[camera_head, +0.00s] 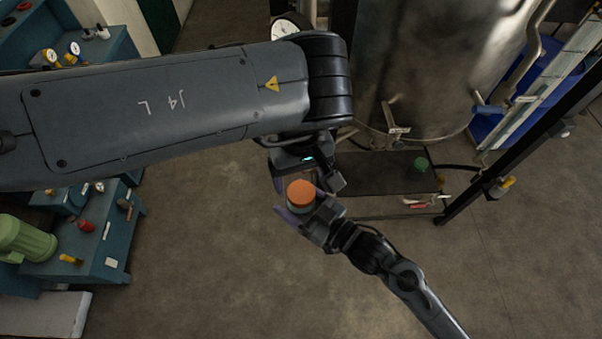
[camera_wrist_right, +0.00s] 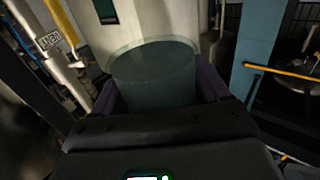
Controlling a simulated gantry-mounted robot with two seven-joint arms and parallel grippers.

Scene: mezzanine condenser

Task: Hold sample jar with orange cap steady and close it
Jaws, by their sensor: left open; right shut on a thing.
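The orange cap (camera_head: 301,193) shows from above in the head view, over the sample jar; most of the jar is hidden there. In the right wrist view the jar (camera_wrist_right: 153,75) is a clear, greenish cylinder, with no orange visible. My right gripper (camera_head: 305,212) comes from the lower right and is shut on the jar, a finger on each side. My left gripper (camera_head: 300,186) is open just above the cap, its fingers spread at the cap's far side. I cannot tell whether they touch it or whether the cap is tight.
A dark low platform (camera_head: 365,178) behind the grippers carries a green item (camera_head: 421,164) and small tools. A large metal tank (camera_head: 425,70) stands behind it. A blue bench (camera_head: 95,250) with a green motor (camera_head: 22,238) is at left. The floor in front is clear.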

